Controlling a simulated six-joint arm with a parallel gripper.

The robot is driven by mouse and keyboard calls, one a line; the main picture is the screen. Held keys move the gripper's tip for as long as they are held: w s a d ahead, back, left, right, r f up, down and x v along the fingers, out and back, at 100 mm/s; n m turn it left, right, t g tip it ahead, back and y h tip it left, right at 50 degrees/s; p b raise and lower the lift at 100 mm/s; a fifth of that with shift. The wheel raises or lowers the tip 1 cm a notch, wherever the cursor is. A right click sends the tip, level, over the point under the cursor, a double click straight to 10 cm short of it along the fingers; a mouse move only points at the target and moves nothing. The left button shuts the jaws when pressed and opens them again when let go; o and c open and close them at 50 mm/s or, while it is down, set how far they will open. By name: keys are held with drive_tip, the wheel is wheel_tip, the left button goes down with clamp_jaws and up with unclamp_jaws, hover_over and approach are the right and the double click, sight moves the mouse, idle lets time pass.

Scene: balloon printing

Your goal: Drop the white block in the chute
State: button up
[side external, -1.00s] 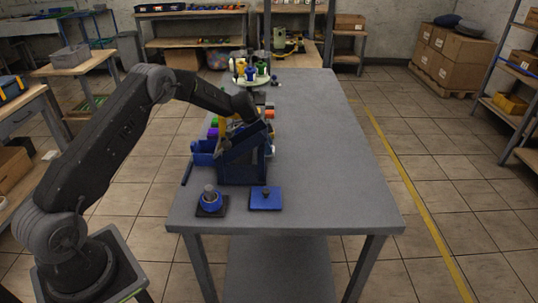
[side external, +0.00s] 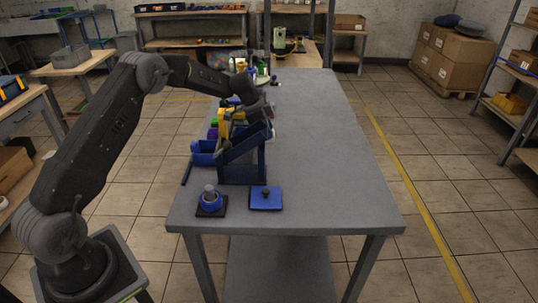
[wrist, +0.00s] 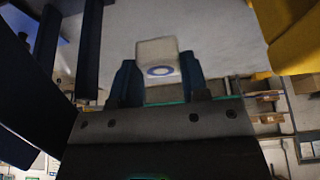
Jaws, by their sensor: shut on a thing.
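The white block (wrist: 157,60), with a blue ring on its near face, sits between the two blue fingers of my gripper (wrist: 158,80) in the wrist view. The gripper is shut on it. In the side view my gripper (side external: 264,107) is above and behind a blue slanted stand (side external: 243,160), which may be the chute. The block cannot be made out clearly there. The chute's opening is not clearly visible.
A blue bin (side external: 203,153) and coloured pieces (side external: 215,127) stand left of and behind the stand. The table's right side (side external: 325,150) is clear.

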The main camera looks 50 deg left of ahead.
drive_tip(key=shift+r, duration=0.1)
wheel_tip(320, 180, up, 22)
drive_tip(key=f, duration=0.1)
drive_tip(key=s+d, duration=0.4)
drive_tip(key=s, duration=0.5)
drive_tip(key=shift+d+f, duration=0.15)
drive_tip(key=shift+f, duration=6)
drive_tip(key=o, duration=0.7)
drive_tip(key=shift+o, duration=0.9)
drive_tip(key=v, duration=1.3)
drive_tip(key=shift+s+r, duration=0.25)
drive_tip(key=shift+r, duration=0.1)
